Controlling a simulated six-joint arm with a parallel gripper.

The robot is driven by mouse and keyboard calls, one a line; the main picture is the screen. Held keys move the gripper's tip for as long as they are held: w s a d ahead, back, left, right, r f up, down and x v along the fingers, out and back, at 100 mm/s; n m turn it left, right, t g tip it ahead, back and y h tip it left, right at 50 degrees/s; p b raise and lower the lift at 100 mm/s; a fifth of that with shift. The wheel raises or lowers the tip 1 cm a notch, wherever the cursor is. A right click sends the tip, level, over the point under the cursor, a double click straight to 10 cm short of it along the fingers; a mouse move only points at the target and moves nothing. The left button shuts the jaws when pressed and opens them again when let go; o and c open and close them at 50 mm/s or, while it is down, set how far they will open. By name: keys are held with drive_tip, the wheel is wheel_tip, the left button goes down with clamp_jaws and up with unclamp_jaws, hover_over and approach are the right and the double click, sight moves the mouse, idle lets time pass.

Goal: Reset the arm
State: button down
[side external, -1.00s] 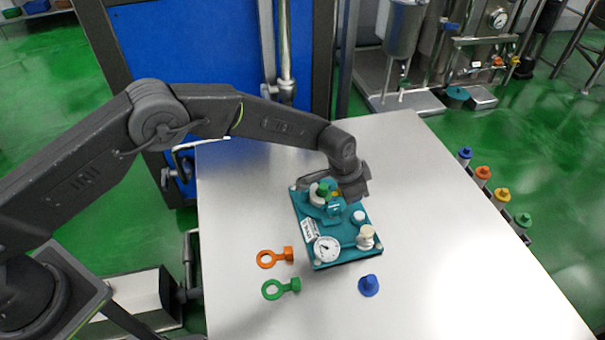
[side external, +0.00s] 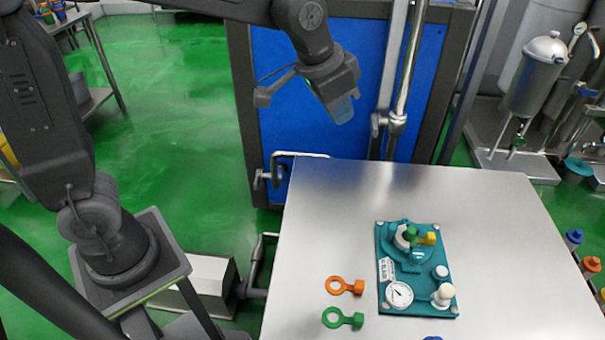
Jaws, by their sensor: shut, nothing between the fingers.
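My gripper (side external: 342,110) is raised high over the far left edge of the metal table (side external: 470,200), in front of the blue panel. It is shut and empty, well apart from everything on the table. A teal board (side external: 413,275) lies on the table, with a white round fitting carrying a green knob (side external: 411,233) and a yellow piece (side external: 428,238), a dial gauge (side external: 399,294), a white cap (side external: 440,272) and a cream knob (side external: 443,294).
An orange ring-handled piece (side external: 345,286) and a green one (side external: 343,318) lie left of the board. A blue piece (side external: 433,338) is cut off at the bottom edge. Several coloured-topped items stand right of the table. The table's far part is clear.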

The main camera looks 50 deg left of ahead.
drive_tip(key=s+a+n, duration=0.1)
drive_tip(key=s+a, duration=0.3)
drive_tip(key=s, duration=0.5)
drive_tip(key=s+a+n+t+y, duration=0.1)
drive_tip(key=s+a, duration=0.3)
drive_tip(key=s, duration=0.6)
drive_tip(key=shift+f+n, duration=0.35)
drive_tip(key=shift+n, duration=0.45)
